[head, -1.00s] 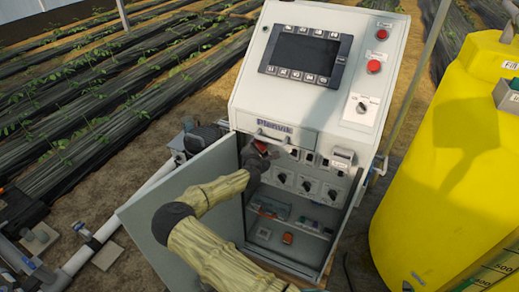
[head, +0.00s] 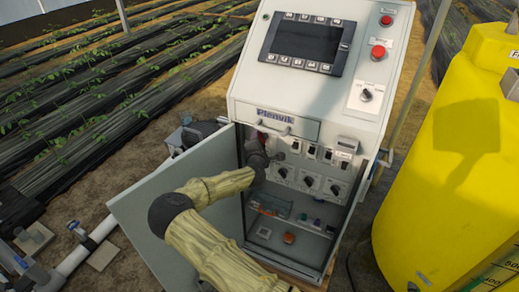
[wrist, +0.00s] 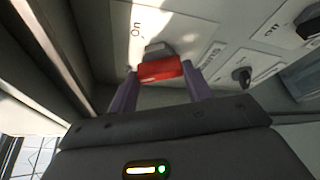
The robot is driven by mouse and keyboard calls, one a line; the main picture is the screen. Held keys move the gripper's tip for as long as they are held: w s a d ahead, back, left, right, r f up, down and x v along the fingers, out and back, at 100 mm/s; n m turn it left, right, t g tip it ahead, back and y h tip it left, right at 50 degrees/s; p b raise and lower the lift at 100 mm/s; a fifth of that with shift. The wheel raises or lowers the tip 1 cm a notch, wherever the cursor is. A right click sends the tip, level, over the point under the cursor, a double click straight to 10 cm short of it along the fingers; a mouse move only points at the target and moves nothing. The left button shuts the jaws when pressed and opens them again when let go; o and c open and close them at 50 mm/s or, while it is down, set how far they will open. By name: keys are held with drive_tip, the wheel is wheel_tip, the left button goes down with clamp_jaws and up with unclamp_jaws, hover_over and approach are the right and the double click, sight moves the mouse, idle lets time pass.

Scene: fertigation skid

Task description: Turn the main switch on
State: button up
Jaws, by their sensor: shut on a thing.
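The main switch shows in the wrist view as a red handle (wrist: 160,71) on a grey base, mounted on a light panel with an "On" label (wrist: 137,28) beyond it. My gripper (wrist: 163,80) has its two purple fingers on either side of the red handle, shut on it. In the head view my gripper (head: 256,155) reaches into the upper left of the open cabinet (head: 334,185), under the "Plenvik" label. There it mostly hides the switch, and only a trace of red shows. The fingers partly cover the handle's sides.
The open cabinet door (head: 175,205) stands left of my arm. Several black rotary knobs (head: 308,181) sit right of my gripper. A sloped console with a screen (head: 303,42) is above, and a yellow tank (head: 450,170) stands to the right.

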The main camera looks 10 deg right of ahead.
drive_tip(key=m+t+h+b, duration=0.1)
drive_tip(key=m+b, duration=0.3)
drive_tip(key=b, duration=0.2)
drive_tip(key=f+m+t+h+b, duration=0.1)
drive_tip(key=m+t+b, duration=0.1)
drive_tip(key=m+b, duration=0.3)
drive_tip(key=m+t+b, duration=0.1)
drive_tip(key=m+b, duration=0.4)
drive_tip(key=b, duration=0.3)
drive_tip(key=shift+f+h, duration=0.3)
drive_tip(key=shift+h, duration=0.1)
drive_tip(key=shift+r+m+t+b, duration=0.1)
drive_tip(key=shift+m+t+b, duration=0.2)
drive_tip(key=shift+b, duration=0.05)
drive_tip(key=o, duration=1)
drive_tip(key=shift+r, duration=0.1)
drive_tip(key=shift+c, duration=0.2)
drive_tip(key=v, duration=1.7)
drive_tip(key=shift+s, duration=0.25)
